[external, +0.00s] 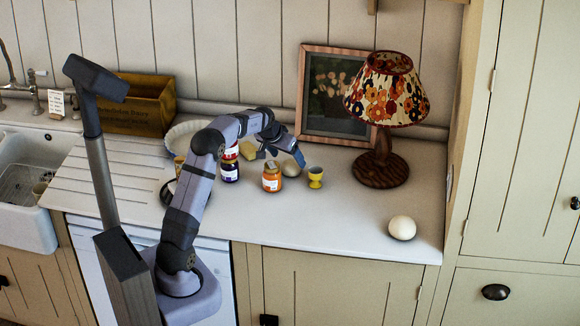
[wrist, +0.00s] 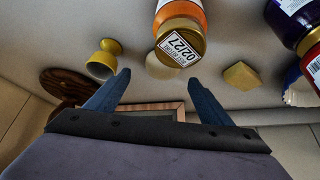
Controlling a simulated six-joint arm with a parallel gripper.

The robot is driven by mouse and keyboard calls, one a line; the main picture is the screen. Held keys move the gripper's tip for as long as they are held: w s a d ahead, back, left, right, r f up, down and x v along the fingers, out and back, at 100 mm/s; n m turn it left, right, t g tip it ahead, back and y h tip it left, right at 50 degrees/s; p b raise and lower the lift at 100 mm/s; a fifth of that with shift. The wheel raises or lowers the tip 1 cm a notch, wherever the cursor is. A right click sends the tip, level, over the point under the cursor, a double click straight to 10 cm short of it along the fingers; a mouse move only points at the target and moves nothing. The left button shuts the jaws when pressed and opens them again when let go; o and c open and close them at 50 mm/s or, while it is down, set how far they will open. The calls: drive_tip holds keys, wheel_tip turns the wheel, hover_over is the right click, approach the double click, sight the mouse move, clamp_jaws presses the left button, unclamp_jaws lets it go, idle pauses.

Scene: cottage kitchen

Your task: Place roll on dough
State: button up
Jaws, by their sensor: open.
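A pale, rounded beige piece (external: 290,169), perhaps the roll, lies on the counter beside my gripper (external: 282,154), partly covered by a finger. In the wrist view the pale piece (wrist: 154,70) shows behind an orange jar, between and beyond my open fingertips (wrist: 160,78). Nothing is visibly held. A smooth off-white ball (external: 402,228), perhaps the dough, sits alone near the counter's front right edge. I cannot tell for certain which is roll and which is dough.
An orange jar (external: 272,178) and a yellow egg cup (external: 316,177) stand close to my gripper. A dark jar (external: 230,172) and a yellow block (external: 246,150) are to the left. A lamp (external: 381,165) stands right of the picture frame (external: 312,125). The front right counter is mostly clear.

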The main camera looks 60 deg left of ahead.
sight(289, 163)
drive_tip(key=shift+s+p+x, duration=0.15)
drive_tip(key=shift+p+x, duration=0.35)
drive_tip(key=shift+x, duration=0.75)
drive_tip(key=shift+s+p+x, duration=0.15)
drive_tip(key=shift+p+x, duration=0.35)
drive_tip(key=shift+x, duration=0.75)
drive_tip(key=shift+a+f, duration=0.1)
drive_tip(key=shift+a, duration=0.05)
drive_tip(key=c, duration=0.9)
